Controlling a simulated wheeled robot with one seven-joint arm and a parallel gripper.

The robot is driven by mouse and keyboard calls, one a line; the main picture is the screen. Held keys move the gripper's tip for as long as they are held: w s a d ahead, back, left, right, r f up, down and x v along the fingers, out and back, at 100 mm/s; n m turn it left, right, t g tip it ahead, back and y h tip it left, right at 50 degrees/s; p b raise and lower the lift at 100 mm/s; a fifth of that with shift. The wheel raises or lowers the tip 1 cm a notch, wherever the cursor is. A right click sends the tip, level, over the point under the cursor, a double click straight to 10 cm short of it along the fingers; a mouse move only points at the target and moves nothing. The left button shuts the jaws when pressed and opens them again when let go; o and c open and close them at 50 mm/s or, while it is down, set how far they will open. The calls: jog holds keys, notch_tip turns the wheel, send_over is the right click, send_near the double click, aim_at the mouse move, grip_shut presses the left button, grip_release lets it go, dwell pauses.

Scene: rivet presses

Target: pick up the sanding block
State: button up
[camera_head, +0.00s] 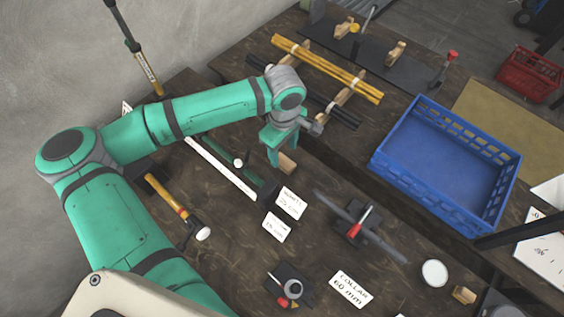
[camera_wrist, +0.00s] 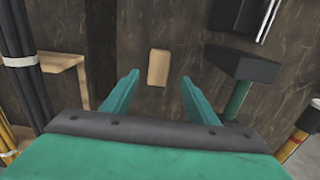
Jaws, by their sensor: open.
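A small pale wooden block, which looks like the sanding block (camera_head: 287,163), lies on the dark wooden bench just beside my gripper (camera_head: 275,151). In the wrist view the block (camera_wrist: 158,67) lies beyond the fingertips, roughly centred in the gap between them. My gripper (camera_wrist: 159,78) is open and empty, with its two green fingers spread wider than the block. The block's whole top shows in the wrist view, and the fingers do not touch it. In the head view my gripper partly hides the block's left side.
In the wrist view, a black-headed hammer (camera_wrist: 241,65) with a green handle lies right of the block. A wooden rack (camera_wrist: 63,62) with dark rods is at the left.

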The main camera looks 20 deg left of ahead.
aim_at(284, 162)
jog(key=shift+d+f, duration=0.2)
jog(key=shift+f, duration=0.2)
jog(key=shift+w+a+f, duration=0.1)
jog(key=shift+f, duration=2.1)
